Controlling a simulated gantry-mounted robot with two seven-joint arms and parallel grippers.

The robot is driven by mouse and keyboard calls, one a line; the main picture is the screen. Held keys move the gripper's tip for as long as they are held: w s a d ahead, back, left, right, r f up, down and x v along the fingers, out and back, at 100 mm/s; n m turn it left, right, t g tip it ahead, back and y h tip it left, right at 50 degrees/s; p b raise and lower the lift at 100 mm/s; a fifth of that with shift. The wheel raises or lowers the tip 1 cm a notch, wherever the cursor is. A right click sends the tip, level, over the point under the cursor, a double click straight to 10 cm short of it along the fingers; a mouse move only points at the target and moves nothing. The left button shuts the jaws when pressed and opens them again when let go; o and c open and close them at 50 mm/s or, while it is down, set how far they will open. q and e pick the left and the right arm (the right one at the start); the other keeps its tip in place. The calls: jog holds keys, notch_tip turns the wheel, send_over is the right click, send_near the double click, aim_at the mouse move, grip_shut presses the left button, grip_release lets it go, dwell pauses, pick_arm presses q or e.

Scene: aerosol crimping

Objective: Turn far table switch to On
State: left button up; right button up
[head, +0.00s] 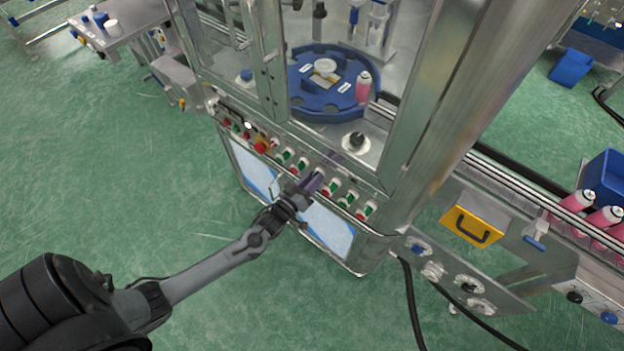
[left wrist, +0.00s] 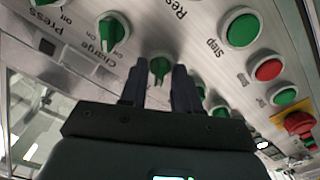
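My left gripper (head: 314,183) is at the front control panel (head: 318,172) of the machine. In the left wrist view its two dark fingers are apart, with a green knob switch (left wrist: 160,67) between their tips. I cannot tell whether the fingers touch it. Its label is hidden, so I cannot tell whether it is the far table switch. Beside it is a green switch marked Charge (left wrist: 113,31), and beyond that one marked Press (left wrist: 45,2), both with On and Off positions. My right gripper is not in view.
Green and red buttons and a red emergency stop (head: 261,147) line the panel. Screens (head: 327,230) sit below it. Metal door frames rise behind. A blue turntable (head: 310,95) with a pink can (head: 363,86) is inside. A yellow box (head: 470,222) is at the right.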

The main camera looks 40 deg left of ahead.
pick_arm(q)
grip_shut()
jog(key=shift+m, duration=0.3)
jog(key=shift+m+p, duration=1.8)
jog(key=shift+m, duration=3.8)
jog(key=shift+o, duration=0.8)
grip_release()
